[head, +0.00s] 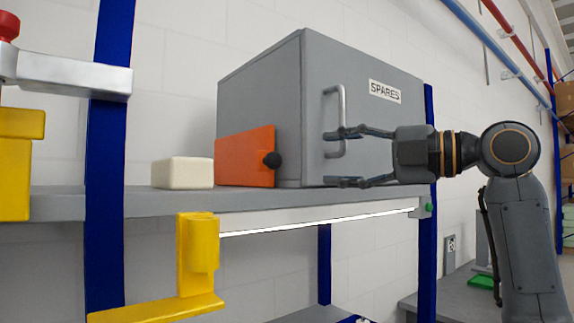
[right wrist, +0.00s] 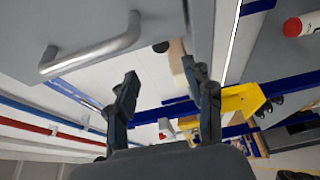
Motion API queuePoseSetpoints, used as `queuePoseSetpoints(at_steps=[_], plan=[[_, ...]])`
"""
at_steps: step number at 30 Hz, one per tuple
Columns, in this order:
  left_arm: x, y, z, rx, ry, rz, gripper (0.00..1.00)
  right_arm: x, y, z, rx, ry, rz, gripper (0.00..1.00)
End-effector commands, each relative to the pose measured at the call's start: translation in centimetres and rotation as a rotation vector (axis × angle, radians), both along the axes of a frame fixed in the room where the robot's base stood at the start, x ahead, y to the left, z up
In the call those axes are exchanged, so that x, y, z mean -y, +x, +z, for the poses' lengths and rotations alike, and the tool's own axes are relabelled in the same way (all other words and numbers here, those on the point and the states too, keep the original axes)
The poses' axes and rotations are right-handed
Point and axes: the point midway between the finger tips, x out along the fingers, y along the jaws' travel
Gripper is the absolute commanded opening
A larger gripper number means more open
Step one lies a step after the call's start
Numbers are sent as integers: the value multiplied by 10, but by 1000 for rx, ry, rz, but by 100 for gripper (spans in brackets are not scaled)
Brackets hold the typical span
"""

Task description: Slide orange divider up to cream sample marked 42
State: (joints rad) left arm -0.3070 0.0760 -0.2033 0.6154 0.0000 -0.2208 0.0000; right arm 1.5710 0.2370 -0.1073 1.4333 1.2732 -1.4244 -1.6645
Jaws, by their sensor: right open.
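The cream sample (head: 182,173) is a low block on the grey shelf (head: 150,203); no number is readable on it. The orange divider (head: 243,157) is an upright panel just to its right, with a narrow gap or none between them; I cannot tell which. Its black knob (head: 271,160) sticks out near the right edge and also shows in the right wrist view (right wrist: 161,47). My right gripper (head: 330,159) is open and empty, pointing left toward the knob, in front of the grey box. In the right wrist view, its fingers (right wrist: 162,82) are spread apart. My left gripper is not visible.
A large grey box (head: 250,90) marked SPARES stands on the shelf behind the divider. Its metal handle (head: 342,118) is close to my right fingers. Yellow brackets (head: 198,245) and a blue post (head: 108,150) stand at the left.

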Motion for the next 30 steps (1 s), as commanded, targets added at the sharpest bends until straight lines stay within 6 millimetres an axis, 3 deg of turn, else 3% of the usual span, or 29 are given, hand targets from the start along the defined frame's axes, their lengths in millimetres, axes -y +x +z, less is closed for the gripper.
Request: queuePoseSetpoints(at_steps=[7, 15, 20, 30], plan=[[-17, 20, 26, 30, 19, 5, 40, -46, 27, 4, -2, -3, 4, 52], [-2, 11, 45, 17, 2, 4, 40, -88, 53, 3, -1, -4, 2, 52], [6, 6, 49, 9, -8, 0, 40, -101, 61, 1, 1, -5, 0, 52], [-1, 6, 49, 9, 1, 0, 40, -104, 63, 0, 3, -5, 0, 52]])
